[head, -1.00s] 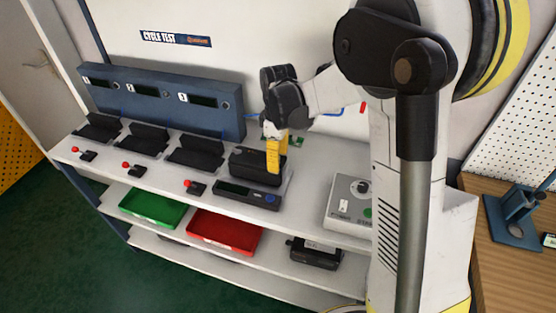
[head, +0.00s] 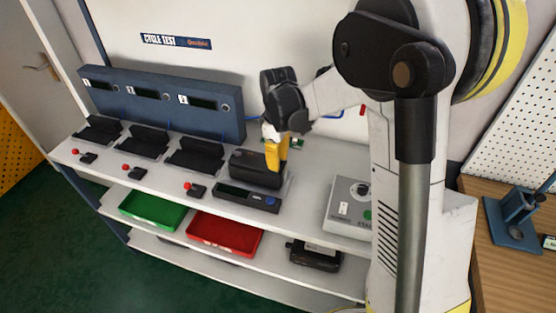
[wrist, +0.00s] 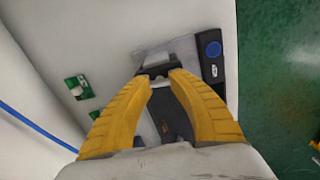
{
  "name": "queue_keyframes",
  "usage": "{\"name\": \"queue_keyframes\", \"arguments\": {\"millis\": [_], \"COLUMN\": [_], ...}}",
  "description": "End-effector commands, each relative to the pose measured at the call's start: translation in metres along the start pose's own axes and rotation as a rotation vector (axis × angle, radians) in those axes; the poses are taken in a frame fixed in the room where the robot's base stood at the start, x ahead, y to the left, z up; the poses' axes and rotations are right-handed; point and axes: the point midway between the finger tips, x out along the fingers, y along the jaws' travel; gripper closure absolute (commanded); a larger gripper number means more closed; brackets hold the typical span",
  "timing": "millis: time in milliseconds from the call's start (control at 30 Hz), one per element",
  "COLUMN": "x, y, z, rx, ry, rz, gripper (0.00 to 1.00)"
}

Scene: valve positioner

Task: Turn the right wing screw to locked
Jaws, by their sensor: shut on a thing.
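My gripper (head: 277,170) points down at the right end of a dark box-shaped housing (head: 250,168) on the white bench. In the wrist view, my yellow fingers (wrist: 160,76) close from both sides on a small dark piece at the end of the housing (wrist: 173,120). This piece sits where the right wing screw would be, but its wings are mostly hidden by the fingertips. I cannot read whether it stands at locked. A left wing screw cannot be made out.
A dark device with a blue button (head: 247,197) lies just in front of the housing. A grey control box (head: 349,205) stands to the right. Small green boards (wrist: 77,87) lie behind. Black cradles (head: 195,155) line the bench to the left.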

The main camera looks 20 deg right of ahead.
Motion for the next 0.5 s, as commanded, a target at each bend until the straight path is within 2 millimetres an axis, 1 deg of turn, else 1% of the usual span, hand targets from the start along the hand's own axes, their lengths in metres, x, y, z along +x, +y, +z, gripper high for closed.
{"name": "queue_keyframes", "arguments": {"millis": [167, 500], "x": [-0.0004, -0.0004], "y": [0.0001, 0.0002], "z": [-0.0001, -0.0002], "rx": [0.134, 0.455], "ry": [0.0, 0.0], "rz": [0.0, 0.0], "gripper": [1.0, 1.0]}}
